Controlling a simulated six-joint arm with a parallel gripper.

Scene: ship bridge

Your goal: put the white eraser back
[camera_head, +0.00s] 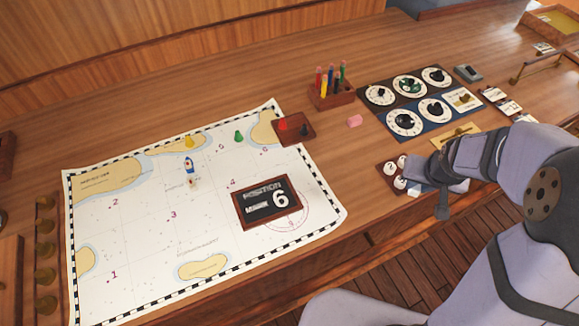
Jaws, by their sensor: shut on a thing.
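My gripper (424,187) is low over the front edge of the desk at the right, beside a small dark red tray (386,170) with round white pieces marked with question marks. It is shut on a small pale thing, which I take to be the white eraser (414,189); my wrist hides most of it and the fingertips. A pink eraser (354,121) lies alone on the wood behind and to the left of my gripper.
A pen holder (332,95) with several coloured pens stands at the back. Panels of dials (405,123) lie beyond my arm. A chart (140,235) covers the left, bearing a position board (267,203) and a toy boat (189,166). Bare wood surrounds the pink eraser.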

